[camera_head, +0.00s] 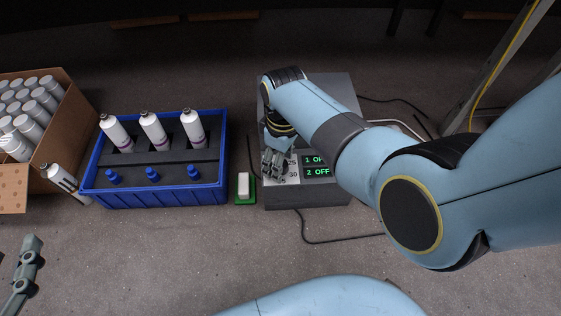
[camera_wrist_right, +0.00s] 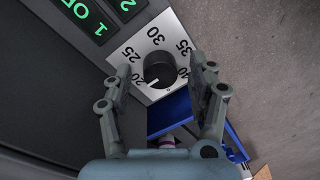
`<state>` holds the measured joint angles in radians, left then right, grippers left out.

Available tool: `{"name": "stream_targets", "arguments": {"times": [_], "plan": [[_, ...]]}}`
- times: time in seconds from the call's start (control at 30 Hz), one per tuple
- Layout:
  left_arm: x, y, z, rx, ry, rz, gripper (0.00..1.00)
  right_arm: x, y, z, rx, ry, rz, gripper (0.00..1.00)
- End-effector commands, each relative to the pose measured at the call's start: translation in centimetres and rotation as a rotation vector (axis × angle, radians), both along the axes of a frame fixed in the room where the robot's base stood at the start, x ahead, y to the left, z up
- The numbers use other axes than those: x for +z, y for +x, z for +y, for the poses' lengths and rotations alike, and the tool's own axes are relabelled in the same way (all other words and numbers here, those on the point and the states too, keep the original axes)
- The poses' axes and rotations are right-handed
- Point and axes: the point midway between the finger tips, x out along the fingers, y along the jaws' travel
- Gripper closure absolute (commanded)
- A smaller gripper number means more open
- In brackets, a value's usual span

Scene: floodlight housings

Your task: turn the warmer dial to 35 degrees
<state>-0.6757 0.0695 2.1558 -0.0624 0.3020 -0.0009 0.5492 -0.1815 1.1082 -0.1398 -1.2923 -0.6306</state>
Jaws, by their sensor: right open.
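The warmer (camera_head: 335,88) is a grey box with a green-lit display (camera_head: 317,165) whose rows read 1 and 2, the second OFF. In the right wrist view its dial (camera_wrist_right: 160,69) is a round black knob on a pale plate marked 20 to 40. The dial's white mark points to the lower left, near 20. My right gripper (camera_head: 275,165) is over the dial and hides it in the head view. Its fingers (camera_wrist_right: 160,75) are spread open on either side of the knob, with no clear contact. My left gripper (camera_head: 26,265) is at the lower left; its jaw opening is unclear.
A blue crate (camera_head: 155,197) with white bottles and blue caps stands left of the warmer. A small green tray (camera_head: 245,202) with a white block sits between them. A cardboard box (camera_head: 62,140) of white bottles is at far left. Cables lie around the warmer.

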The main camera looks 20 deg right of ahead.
Motion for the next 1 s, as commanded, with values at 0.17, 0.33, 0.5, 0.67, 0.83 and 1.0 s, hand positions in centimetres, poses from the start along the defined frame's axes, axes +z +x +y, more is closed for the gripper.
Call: {"name": "stream_targets", "arguments": {"times": [0.17,0.33,0.5,0.67,0.83,1.0], "plan": [[1.07,0.64,-0.13,-0.007,0.0,-0.054,0.6,-0.37,-0.01,0.03,0.0,0.0,0.0,0.42],[1.29,0.74,-0.15,-0.008,0.0,-0.063,0.6,-0.34,0.02,0.03,0.0,0.0,-0.001,0.42],[1.28,0.73,-0.15,-0.008,0.0,-0.062,0.6,-0.33,0.02,0.03,0.0,0.0,-0.001,0.49],[1.26,0.72,-0.15,-0.008,0.0,-0.061,0.6,-0.33,0.02,0.03,0.0,0.0,-0.001,0.7],[1.25,0.71,-0.15,-0.007,0.0,-0.06,0.6,-0.33,0.02,0.03,0.0,0.001,-0.001,0.93],[1.27,0.72,-0.15,-0.007,-0.001,-0.059,0.6,-0.32,0.02,0.03,-0.004,0.0,-0.001,0.97]]}}
